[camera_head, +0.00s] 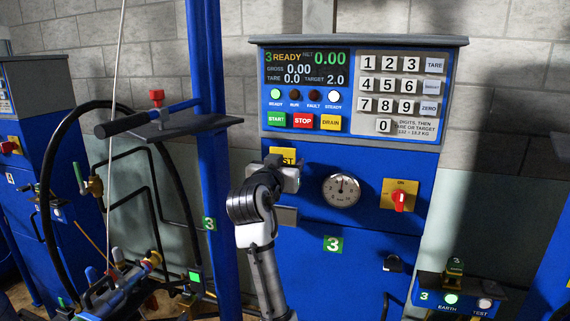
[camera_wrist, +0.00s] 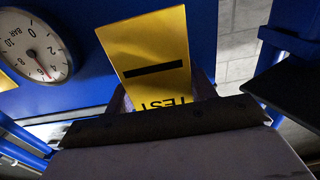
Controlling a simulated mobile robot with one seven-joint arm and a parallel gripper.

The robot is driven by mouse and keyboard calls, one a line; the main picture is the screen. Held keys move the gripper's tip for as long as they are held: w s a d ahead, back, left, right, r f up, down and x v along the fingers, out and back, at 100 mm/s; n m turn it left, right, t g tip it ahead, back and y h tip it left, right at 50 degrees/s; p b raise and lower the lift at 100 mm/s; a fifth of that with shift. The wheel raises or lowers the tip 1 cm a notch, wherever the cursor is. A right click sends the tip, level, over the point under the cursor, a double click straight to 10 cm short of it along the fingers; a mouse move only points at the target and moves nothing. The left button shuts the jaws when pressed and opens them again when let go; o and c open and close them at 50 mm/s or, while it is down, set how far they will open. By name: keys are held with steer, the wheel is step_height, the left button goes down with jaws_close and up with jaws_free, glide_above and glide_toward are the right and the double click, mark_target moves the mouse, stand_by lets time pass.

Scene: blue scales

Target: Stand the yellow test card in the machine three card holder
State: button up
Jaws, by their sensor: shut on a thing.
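The yellow test card (camera_wrist: 155,50), with a black bar and the word TEST, shows upside down in the wrist view. Its lettered end runs down behind the dark edge of my gripper (camera_wrist: 160,122), which is shut on it. In the head view the card's top (camera_head: 283,153) shows above my gripper (camera_head: 288,178), against the blue front of machine three, left of the dial. A grey ledge (camera_head: 286,215) on the machine front below my gripper may be the card holder. My arm partly covers it. I cannot tell whether card and holder touch.
Right of my gripper are the pressure dial (camera_head: 341,190) and a red rotary switch (camera_head: 399,200). The control panel (camera_head: 352,92), reading 3 READY, is above. A small EARTH/TEST box (camera_head: 457,298) is lower right.

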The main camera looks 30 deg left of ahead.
steer(key=shift+s, duration=0.1)
steer(key=shift+f+b, duration=2.1)
steer(key=shift+f, duration=1.15)
steer(key=shift+f+b, duration=0.55)
steer(key=shift+f, duration=0.35)
steer(key=o, duration=1.1)
steer(key=b+v, duration=0.3)
steer(key=v, duration=1)
steer(key=shift+s+d, duration=0.15)
steer(key=shift+s, duration=0.25)
